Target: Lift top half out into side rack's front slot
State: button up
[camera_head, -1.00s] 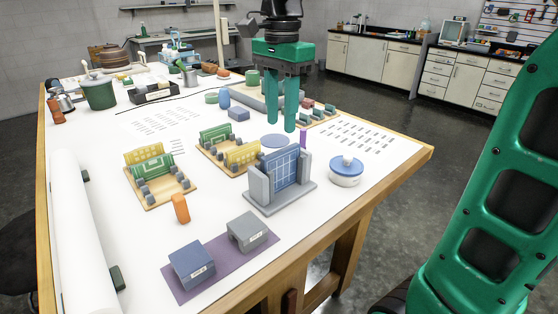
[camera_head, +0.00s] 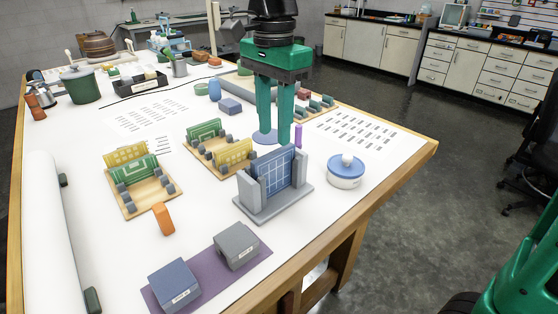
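A grey stand (camera_head: 268,208) with two uprights stands near the table's front. A blue panel with pale grid lines (camera_head: 280,172) sits upright between them; I cannot make out a seam between halves. One wooden rack (camera_head: 142,200) at the left holds a yellow panel (camera_head: 126,153) behind a green panel (camera_head: 140,171). A second rack (camera_head: 215,157) in the middle holds a green panel (camera_head: 204,132) behind a yellow panel (camera_head: 234,153). My gripper (camera_head: 274,140) points down just behind the blue panel, with a narrow gap between its fingers and nothing visible in it.
A white pot with a blue lid (camera_head: 346,172) stands right of the stand. A purple mat (camera_head: 212,272) in front carries a blue block (camera_head: 174,284) and a grey block (camera_head: 236,245). An orange piece (camera_head: 163,219) lies near the left rack. A third rack (camera_head: 312,112) is behind my gripper.

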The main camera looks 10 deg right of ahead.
aim_at(274, 152)
jog(key=shift+w+f, duration=0.2)
jog(key=shift+f, duration=3.95)
grip_shut()
